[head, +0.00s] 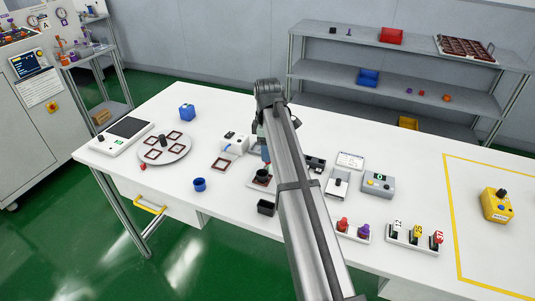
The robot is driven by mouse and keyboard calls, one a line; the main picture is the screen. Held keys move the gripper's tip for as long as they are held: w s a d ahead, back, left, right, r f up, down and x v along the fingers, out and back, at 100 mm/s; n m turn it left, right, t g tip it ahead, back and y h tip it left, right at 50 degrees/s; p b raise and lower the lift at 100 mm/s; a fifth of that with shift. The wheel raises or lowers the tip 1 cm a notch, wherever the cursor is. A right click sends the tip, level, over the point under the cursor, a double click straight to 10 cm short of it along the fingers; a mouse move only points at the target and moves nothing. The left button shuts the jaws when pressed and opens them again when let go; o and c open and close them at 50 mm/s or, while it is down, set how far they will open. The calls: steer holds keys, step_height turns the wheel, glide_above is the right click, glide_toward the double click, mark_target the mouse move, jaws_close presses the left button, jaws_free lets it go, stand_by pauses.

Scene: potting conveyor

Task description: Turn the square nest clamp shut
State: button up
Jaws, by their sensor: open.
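A small pale plate (254,184) on the table, left of my arm, carries a brown square piece (264,181) with a dark round part (261,174) on it. This looks like the square nest, but the clamp is too small to make out and its turn cannot be read. My gripper (266,157) points down just above this spot, mostly hidden by my own arm. Its jaws are open; I cannot tell whether they touch anything.
A white device (235,142) with a blue lever stands close left, with a brown square frame (221,164) before it. A black bin (266,208) stands in front of the plate. A round turntable (172,158) is further left. A grey box (378,184) stands right of my arm.

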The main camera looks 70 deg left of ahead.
step_height(320, 180, up, 11)
steer(key=shift+r, duration=0.15)
stand_by(0.7)
